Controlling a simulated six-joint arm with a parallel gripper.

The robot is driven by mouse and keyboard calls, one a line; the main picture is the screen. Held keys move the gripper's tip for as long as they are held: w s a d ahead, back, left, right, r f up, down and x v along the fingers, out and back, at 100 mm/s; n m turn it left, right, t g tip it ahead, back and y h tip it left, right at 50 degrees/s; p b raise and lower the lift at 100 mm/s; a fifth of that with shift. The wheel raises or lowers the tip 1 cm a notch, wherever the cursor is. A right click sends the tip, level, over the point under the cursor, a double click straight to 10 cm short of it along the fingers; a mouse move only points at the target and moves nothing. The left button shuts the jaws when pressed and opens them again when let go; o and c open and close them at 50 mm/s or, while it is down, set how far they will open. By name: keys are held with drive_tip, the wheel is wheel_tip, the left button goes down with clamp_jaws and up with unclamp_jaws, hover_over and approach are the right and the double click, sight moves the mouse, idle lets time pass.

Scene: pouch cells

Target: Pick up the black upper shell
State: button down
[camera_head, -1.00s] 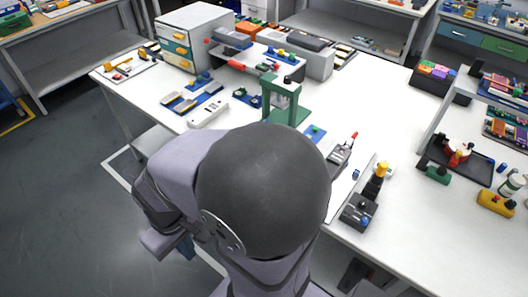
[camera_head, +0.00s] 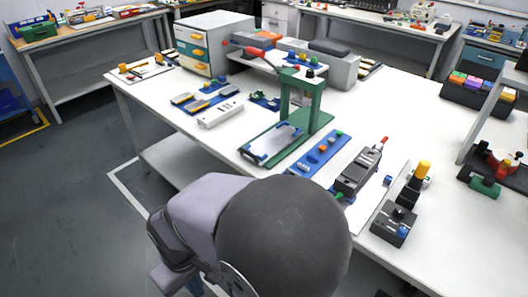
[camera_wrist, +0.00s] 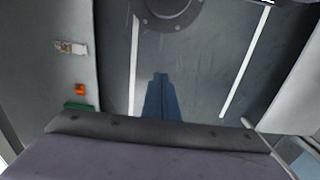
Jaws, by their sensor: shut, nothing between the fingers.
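I cannot say for certain which thing is the black upper shell. Dark pieces in the head view are a dark grey slab (camera_head: 329,47) on a grey box at the back, and a dark grey device (camera_head: 357,179) near the table's front right. My gripper (camera_wrist: 161,77) shows in the wrist view as blue fingers, shut together and empty, over grey floor with white lines. In the head view my arm hides most of it. No shell shows near the fingers.
The white table (camera_head: 375,110) holds a green press (camera_head: 303,105), a blue strip with coloured parts (camera_head: 319,154), a white block (camera_head: 220,114) and a drawer cabinet (camera_head: 214,46). A black box with a yellow post (camera_head: 396,223) stands near the front edge. Bare table lies right of the press.

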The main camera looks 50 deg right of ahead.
drive_tip(key=c, duration=2.4)
unclamp_jaws()
drive_tip(key=shift+c, duration=0.2)
drive_tip(key=o, duration=1.7)
drive_tip(key=shift+r, duration=0.1)
